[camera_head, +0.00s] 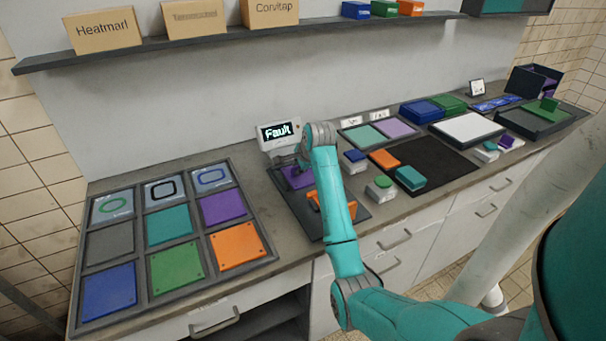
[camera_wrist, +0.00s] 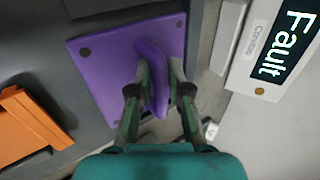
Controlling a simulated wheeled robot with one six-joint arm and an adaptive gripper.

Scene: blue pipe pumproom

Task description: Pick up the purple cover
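The purple cover is a flat square plate with a raised handle. It lies on a dark tray below the small "Fault" display, and shows in the head view (camera_head: 297,178) and large in the wrist view (camera_wrist: 95,70). My gripper (camera_wrist: 160,72) is at the cover, its fingers on either side of the purple handle. The frames do not show clearly whether both fingers press on it. In the head view my arm's end hides part of the cover.
The "Fault" display box (camera_head: 278,135) stands close behind my gripper. A tray of coloured square plates (camera_head: 247,271) is at the left. More trays and coloured blocks crowd the bench at the right.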

